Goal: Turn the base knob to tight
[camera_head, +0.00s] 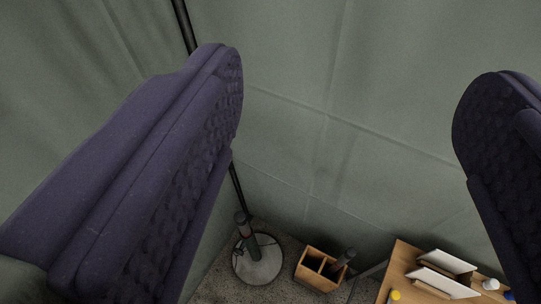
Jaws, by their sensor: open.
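My gripper (348,95) is open and empty. Its two dark purple padded fingers stand wide apart at the left and right of the picture. Between and below them, well apart from the fingers, a round grey base (258,266) rests on the floor. A short dark upright part (243,226) with a reddish mark rises from the base. I cannot make out for certain which part is the knob or how it is set. A thin dark pole (236,186) runs up from the base and is partly hidden behind the left finger.
A wooden box (318,270) with compartments stands right of the base. A wooden table (401,262) at the bottom right bears white cards or panels (446,284) and small items. Grey-green fabric walls (330,130) meet in a corner behind. Some bare floor (216,287) shows around the base.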

